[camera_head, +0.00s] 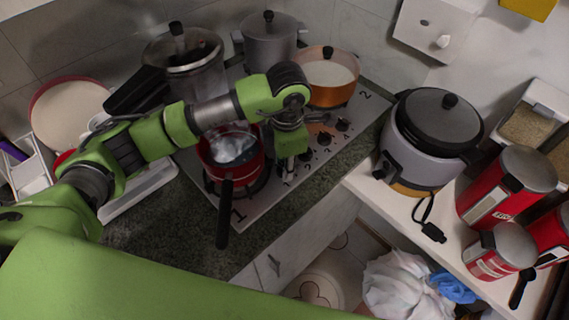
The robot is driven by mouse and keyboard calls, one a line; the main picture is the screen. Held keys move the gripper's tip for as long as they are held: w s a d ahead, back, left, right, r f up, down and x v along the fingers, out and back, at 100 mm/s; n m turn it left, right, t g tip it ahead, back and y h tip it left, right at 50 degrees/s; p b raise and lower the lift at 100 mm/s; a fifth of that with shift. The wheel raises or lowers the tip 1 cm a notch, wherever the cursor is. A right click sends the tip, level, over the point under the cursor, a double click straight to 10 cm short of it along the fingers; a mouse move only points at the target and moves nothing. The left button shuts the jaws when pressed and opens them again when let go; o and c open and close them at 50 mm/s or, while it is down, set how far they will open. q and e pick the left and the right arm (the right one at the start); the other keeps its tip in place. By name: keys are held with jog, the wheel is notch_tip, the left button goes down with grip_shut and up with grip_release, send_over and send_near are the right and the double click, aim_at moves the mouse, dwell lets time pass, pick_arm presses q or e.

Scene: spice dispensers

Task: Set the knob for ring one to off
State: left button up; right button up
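The stove (262,205) is a steel cooktop with a "1" at its near corner and a "2" at its far right corner. A row of dark knobs (324,139) runs along its right front edge. The near end of the row is partly hidden by my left gripper (289,174), which points down over it. I cannot tell whether it touches a knob or whether its fingers are open. A red pan (226,172) with white contents sits on the burner near the "1", its black handle toward me. No flame is visible. My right gripper is not in view.
A copper pot (333,95) and lidded steel pots (268,45) stand on the stove behind my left arm. A rice cooker (410,155) and red canisters (500,195) stand on the right counter. A white bag (398,285) lies below.

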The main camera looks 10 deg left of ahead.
pick_arm(q)
jog(key=shift+s+f, duration=0.1)
jog(key=o, duration=1.1)
jog(key=shift+c, duration=0.2)
notch_tip(320, 180, up, 12)
jog(key=shift+s+d, duration=0.25)
jog(key=shift+s, duration=0.1)
